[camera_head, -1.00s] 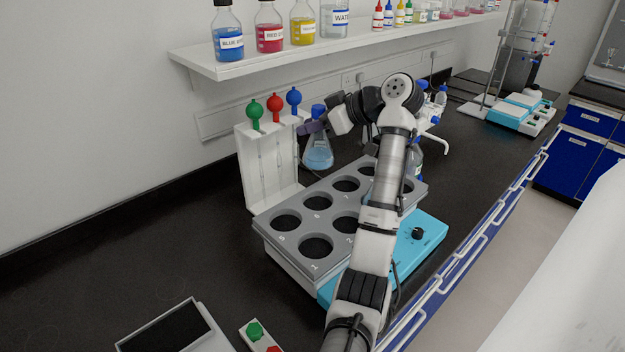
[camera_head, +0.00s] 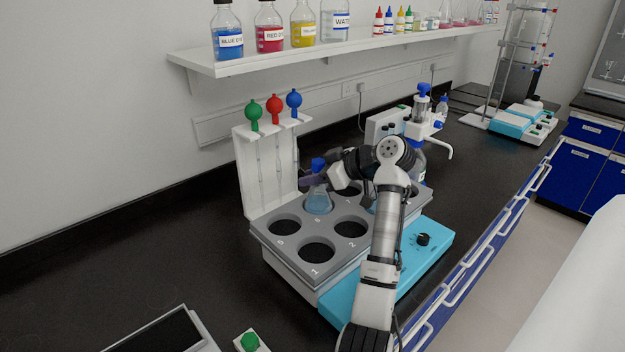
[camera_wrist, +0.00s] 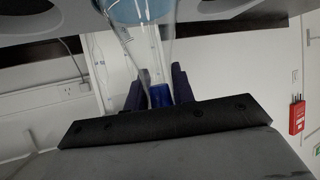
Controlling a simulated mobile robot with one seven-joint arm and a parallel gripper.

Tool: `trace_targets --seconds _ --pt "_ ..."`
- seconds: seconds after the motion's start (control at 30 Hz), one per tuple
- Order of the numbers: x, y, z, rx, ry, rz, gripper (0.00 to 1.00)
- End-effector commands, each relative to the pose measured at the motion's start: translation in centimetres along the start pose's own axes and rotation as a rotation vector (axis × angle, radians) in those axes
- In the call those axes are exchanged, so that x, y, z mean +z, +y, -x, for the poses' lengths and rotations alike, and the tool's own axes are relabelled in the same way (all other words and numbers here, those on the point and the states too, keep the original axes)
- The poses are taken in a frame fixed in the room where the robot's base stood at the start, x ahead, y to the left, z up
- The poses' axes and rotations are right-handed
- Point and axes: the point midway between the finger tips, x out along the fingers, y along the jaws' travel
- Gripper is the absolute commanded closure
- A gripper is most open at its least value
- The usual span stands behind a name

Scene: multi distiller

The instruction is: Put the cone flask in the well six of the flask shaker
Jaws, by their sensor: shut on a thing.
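The cone flask (camera_head: 318,203) holds light blue liquid and has a blue cap. My gripper (camera_head: 314,182) is shut on it near the cap and holds it upright. The flask shaker (camera_head: 300,258) has a grey top with numbered round wells and a light blue base. The flask is at the well marked 6, whose opening it mostly hides; I cannot tell how deep its base sits. In the wrist view the flask (camera_wrist: 145,18) stands between my fingers, its wide end by the grey shaker top (camera_wrist: 50,22). My arm hides some right-hand wells.
A white pipette stand (camera_head: 262,195) with green, red and blue bulbs stands close behind and left of the flask. A bottle with a dispenser (camera_head: 424,120) stands behind my arm. A shelf (camera_head: 270,62) of bottles hangs above.

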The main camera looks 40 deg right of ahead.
Motion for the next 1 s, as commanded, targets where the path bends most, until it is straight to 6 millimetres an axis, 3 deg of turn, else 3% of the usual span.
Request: trace_targets --seconds 0.2,0.23,0.37,0.73,0.87,1.0 --pt "0.3 0.0 -0.2 0.0 0.0 0.0 1.0" --pt "0.2 0.0 -0.2 -0.001 -0.001 0.0 0.71" --pt "0.2 0.0 -0.1 -0.001 -0.001 0.0 0.54" --pt "-0.3 0.0 0.3 0.001 0.0 0.0 0.53" --pt "-0.3 0.1 2.2 0.002 0.001 0.0 0.53" --pt "-0.4 0.1 5.3 0.003 0.0 0.0 0.53"
